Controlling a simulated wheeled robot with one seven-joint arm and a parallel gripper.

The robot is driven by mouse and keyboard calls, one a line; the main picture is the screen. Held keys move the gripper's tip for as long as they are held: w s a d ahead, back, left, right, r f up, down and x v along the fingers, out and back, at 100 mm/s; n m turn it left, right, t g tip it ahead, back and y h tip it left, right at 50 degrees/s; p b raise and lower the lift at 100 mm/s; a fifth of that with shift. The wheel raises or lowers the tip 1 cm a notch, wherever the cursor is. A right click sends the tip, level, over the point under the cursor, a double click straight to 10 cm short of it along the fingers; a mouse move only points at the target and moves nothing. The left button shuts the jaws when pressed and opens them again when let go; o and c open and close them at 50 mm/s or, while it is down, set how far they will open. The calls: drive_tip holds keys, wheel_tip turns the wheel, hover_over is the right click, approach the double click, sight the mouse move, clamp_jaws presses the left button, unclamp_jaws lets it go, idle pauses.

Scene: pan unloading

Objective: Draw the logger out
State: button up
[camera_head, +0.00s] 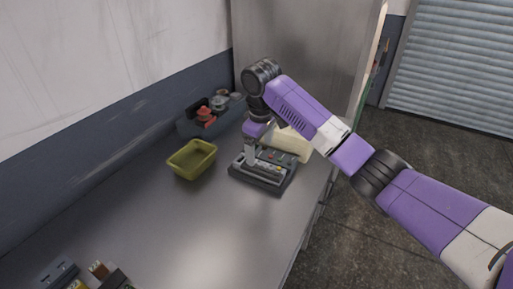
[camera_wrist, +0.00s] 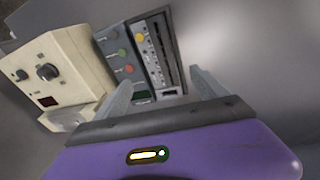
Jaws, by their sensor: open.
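A dark grey device (camera_head: 262,182) sits on the bench below my gripper. Nothing is gripped. In the head view my gripper (camera_head: 250,151) is over the device's left back part, and my wrist partly hides it.
A cream box (camera_wrist: 58,68) with dark knobs stands close beside the device, behind it in the head view (camera_head: 292,143). An olive tray (camera_head: 190,172) is to the left. A blue-grey bin (camera_head: 190,127) holds red and grey parts. Small items lie front left. The middle bench is clear.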

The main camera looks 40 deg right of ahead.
sight(259, 166)
drive_tip(key=shift+w+d+f+p, duration=0.1)
drive_tip(key=shift+w+f+p, duration=0.1)
drive_tip(key=shift+f, duration=1.1)
drive_tip(key=shift+w+d+f+p, duration=0.1)
drive_tip(key=shift+w+f+p, duration=0.05)
drive_tip(key=shift+f, duration=1.1)
drive_tip(key=shift+w+d+f+p, duration=0.1)
drive_tip(key=shift+w+f+p, duration=0.1)
drive_tip(key=shift+f, duration=1.1)
drive_tip(key=c, duration=1.6)
drive_tip(key=o, duration=1)
drive_tip(key=shift+c, duration=0.2)
drive_tip(key=c, duration=0.7)
drive_tip(key=shift+r, duration=0.15)
drive_tip(key=shift+c, duration=1.1)
drive_tip(key=shift+r, duration=0.1)
drive_tip(key=shift+c, duration=0.8)
drive_tip(key=shift+r, duration=0.1)
